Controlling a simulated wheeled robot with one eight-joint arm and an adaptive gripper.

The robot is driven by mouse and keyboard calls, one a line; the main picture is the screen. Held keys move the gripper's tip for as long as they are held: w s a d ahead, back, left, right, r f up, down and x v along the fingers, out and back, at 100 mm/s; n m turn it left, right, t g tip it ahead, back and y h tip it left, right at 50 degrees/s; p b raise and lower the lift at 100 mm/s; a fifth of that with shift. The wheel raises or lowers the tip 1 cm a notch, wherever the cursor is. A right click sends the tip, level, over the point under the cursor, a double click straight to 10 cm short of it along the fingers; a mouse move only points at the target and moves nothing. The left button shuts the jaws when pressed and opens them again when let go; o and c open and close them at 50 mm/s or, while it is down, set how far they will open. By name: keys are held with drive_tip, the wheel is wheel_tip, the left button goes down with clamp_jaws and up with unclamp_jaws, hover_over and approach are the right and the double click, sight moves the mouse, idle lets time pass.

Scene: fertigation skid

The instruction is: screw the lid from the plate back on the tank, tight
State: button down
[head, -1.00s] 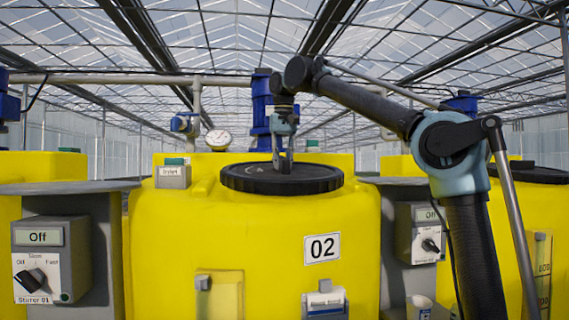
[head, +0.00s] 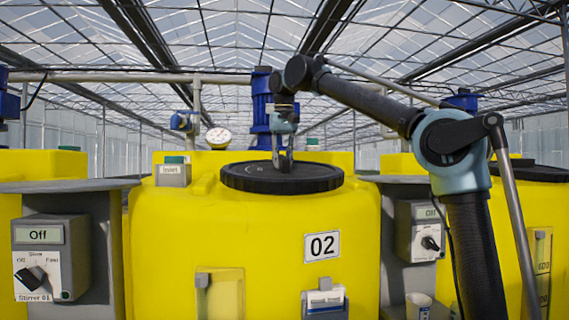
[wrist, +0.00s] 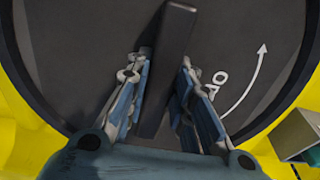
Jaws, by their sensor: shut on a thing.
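The black round lid (head: 250,180) lies on top of the yellow tank marked 02 (head: 255,240). It looks level and covers the opening; how far its thread is engaged cannot be told. In the wrist view the dark lid (wrist: 75,60) fills most of the picture, with a raised bar grip (wrist: 172,65) across it and a white curved arrow. My gripper (head: 283,166) points straight down over the lid's middle. In the wrist view my gripper's two fingers (wrist: 163,95) stand on both sides of the bar grip, shut on it. The plate is not identifiable.
A grey stirrer box (head: 42,258) reading Off stands at left, and another (head: 418,232) at right. A grey inlet box (head: 173,175) sits beside the lid, with a pressure gauge (head: 218,137) and a blue motor (head: 262,105) behind. Yellow tanks flank both sides.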

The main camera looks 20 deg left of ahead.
drive_tip(key=c, duration=1.3)
unclamp_jaws()
drive_tip(key=shift+o, duration=0.4)
drive_tip(key=shift+o, duration=1.1)
clamp_jaws()
